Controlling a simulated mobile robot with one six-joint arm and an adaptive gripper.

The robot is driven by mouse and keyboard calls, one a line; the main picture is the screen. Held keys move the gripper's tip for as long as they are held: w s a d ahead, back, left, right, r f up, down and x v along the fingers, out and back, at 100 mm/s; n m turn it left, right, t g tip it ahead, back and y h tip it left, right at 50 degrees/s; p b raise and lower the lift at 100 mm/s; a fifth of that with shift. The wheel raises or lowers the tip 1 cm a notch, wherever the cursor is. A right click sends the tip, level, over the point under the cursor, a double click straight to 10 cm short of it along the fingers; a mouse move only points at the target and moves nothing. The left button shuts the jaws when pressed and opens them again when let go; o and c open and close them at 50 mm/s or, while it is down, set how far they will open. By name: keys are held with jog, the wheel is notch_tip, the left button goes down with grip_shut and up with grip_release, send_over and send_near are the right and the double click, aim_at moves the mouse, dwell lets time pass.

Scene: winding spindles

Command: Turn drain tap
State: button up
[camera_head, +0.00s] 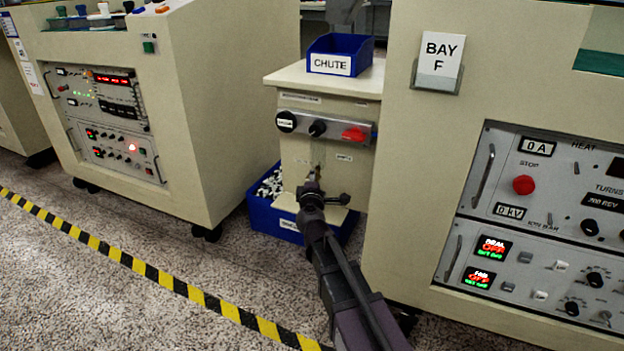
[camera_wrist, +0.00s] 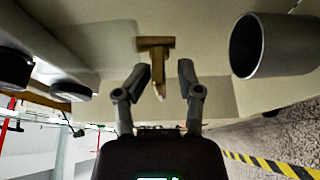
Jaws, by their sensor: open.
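The drain tap is a brass T-shaped piece (camera_wrist: 155,43) on the cream cabinet face in the wrist view, its stem pointing towards my gripper. My gripper (camera_wrist: 162,74) is open, with one finger on each side of the stem. The fingers look apart from it, with a gap on both sides. In the head view my gripper (camera_head: 311,188) is low at the front of the small cream cabinet (camera_head: 285,160), below its control strip. There the tap is mostly hidden by my gripper and too small to make out clearly.
A grey hollow cylinder (camera_wrist: 272,45) juts out right of the tap in the wrist view. A blue crate (camera_head: 262,215) of small pieces stands on the floor behind my arm. Large cabinets flank the small one, the right one marked BAY F (camera_head: 438,62). Striped floor tape (camera_head: 140,265) crosses the left.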

jog(key=shift+s, duration=0.1)
jog(key=s, duration=0.7)
jog(key=shift+s+d, duration=0.15)
jog(key=shift+s, duration=0.25)
dwell(0.5)
